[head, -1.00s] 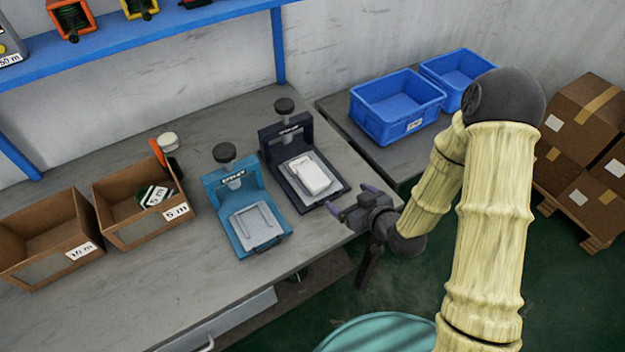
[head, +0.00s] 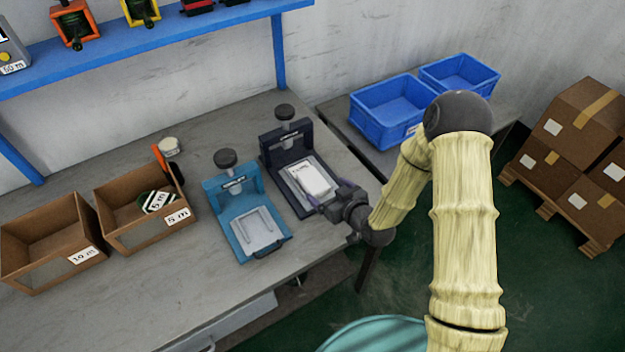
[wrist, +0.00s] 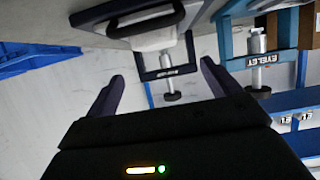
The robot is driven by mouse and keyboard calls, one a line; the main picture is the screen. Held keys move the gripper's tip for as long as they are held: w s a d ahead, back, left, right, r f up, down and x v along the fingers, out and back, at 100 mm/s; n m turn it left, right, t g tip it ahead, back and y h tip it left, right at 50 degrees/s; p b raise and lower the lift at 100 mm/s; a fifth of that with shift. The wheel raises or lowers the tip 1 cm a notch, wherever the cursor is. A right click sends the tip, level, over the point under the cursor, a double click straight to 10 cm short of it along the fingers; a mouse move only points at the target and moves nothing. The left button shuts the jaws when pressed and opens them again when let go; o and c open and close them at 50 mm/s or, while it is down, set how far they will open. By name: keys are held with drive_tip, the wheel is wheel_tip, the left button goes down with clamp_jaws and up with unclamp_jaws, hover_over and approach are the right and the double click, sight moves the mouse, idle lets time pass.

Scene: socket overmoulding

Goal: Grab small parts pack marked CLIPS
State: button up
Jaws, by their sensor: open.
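A white pack (head: 309,178) lies on the grey plate of the dark press (head: 288,140). It has small dark marking at its far end, too small to read for certain. My gripper (head: 326,194) is open at the pack's near right side, its fingertips close to the plate; I cannot tell whether they touch anything. In the wrist view my two fingers (wrist: 160,88) are spread with nothing between them. Beyond them, the dark press (wrist: 165,74) appears upside down, with a white item (wrist: 155,38), likely the pack, partly cut off by its frame.
A blue press (head: 235,190) stands just left of the dark one. Farther left are cardboard boxes marked 10 m (head: 55,265) and 5 m (head: 150,235). Blue bins (head: 385,125) stand on the back right table. Stacked cartons (head: 570,150) are at far right.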

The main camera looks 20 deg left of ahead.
sight(312, 179)
drive_tip(key=x, duration=0.4)
drive_tip(key=shift+s+a+p, duration=0.1)
drive_tip(key=shift+p, duration=0.25)
drive_tip(key=shift+w+a+f, duration=0.15)
drive_tip(key=shift+w+a, duration=0.05)
drive_tip(key=shift+w, duration=0.1)
drive_tip(key=shift+f+p+x, duration=0.15)
drive_tip(key=shift+p+x, duration=0.2)
drive_tip(key=shift+x, duration=0.95)
drive_tip(key=shift+f+p+x, duration=0.2)
drive_tip(key=shift+p+x, duration=0.15)
drive_tip(key=shift+x, duration=0.9)
drive_tip(key=shift+d, duration=0.15)
drive_tip(key=c, duration=1.1)
drive_tip(key=shift+d, duration=0.1)
drive_tip(key=shift+c, duration=0.2)
drive_tip(key=shift+r, duration=0.15)
